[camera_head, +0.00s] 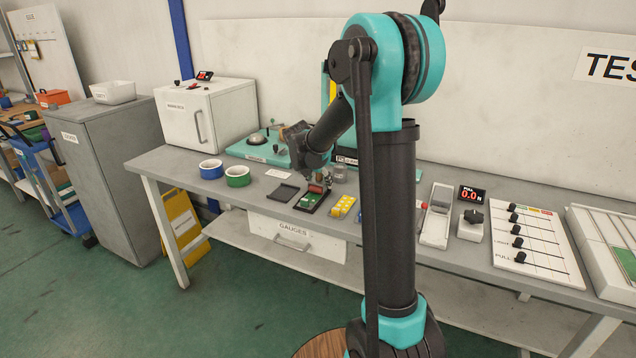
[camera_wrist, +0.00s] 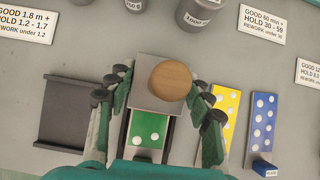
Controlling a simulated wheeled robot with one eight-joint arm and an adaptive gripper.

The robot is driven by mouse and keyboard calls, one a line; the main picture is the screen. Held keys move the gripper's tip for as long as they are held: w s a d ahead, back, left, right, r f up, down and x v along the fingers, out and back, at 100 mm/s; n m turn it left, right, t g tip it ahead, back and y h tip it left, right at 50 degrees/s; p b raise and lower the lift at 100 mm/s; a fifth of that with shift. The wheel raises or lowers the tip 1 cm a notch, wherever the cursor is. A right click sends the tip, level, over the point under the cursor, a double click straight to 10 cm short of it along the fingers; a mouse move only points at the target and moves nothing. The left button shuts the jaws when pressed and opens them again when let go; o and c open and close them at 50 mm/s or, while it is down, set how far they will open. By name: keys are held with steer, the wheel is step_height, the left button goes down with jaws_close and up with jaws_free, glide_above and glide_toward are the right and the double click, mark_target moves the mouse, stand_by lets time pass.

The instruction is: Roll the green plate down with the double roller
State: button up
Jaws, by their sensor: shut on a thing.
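The green plate (camera_wrist: 146,136) with white dots lies in a dark holder on the bench. It also shows in the head view (camera_head: 308,201). The double roller (camera_wrist: 150,98) appears from above as a grey block with a round wooden knob (camera_wrist: 170,80). It covers the far part of the green plate. My gripper (camera_wrist: 163,100) has its fingers on both sides of the roller and is shut on it. The roller's underside is hidden, so I cannot tell whether it touches the plate. In the head view, my gripper (camera_head: 316,180) is small and partly hidden.
A yellow plate (camera_wrist: 218,115) and a blue plate (camera_wrist: 262,125) with white dots lie to the right. An empty dark tray (camera_wrist: 75,112) lies to the left. Grey weights (camera_wrist: 195,14) stand behind. A green roll (camera_head: 237,176) and a blue roll (camera_head: 211,169) stand left on the bench.

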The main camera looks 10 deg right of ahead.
mark_target(315, 189)
steer(key=shift+s+a, duration=0.65)
steer(key=shift+s, duration=0.25)
steer(key=shift+s+a, duration=0.6)
steer(key=shift+s, duration=0.15)
steer(key=shift+s+a, duration=0.6)
steer(key=shift+s, duration=0.2)
steer(key=shift+w+d, duration=0.1)
